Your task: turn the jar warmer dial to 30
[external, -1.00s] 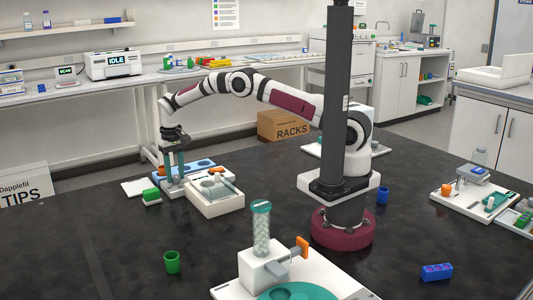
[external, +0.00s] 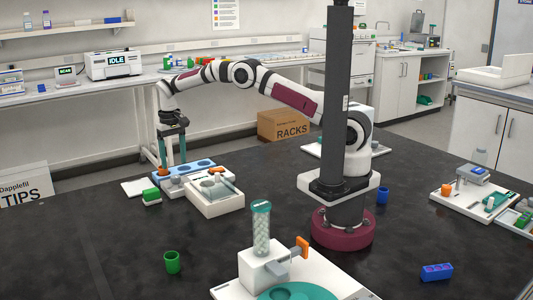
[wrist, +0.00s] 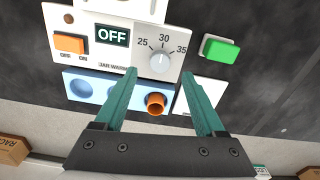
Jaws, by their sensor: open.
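The jar warmer (external: 222,202) is a white box at the left of the black bench. Its panel (wrist: 88,50) fills the top of the wrist view, with a dark OFF display (wrist: 112,36). The round grey dial (wrist: 159,62) sits below the printed 25, 30 and 35. Its pointer seems to face up towards 30, but the mark is too small to be sure. My gripper (wrist: 159,73) is open and empty, with its teal fingertips either side of the dial in the picture. In the external view my gripper (external: 173,160) hangs above the panel end, apart from it.
An orange OFF/ON switch (wrist: 70,44) is left of the display. A blue rack (wrist: 82,88) with an orange-rimmed vessel (wrist: 156,103) lies on the near side. A green block (wrist: 221,50) is to the right. A green cup (external: 172,262) stands on open bench.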

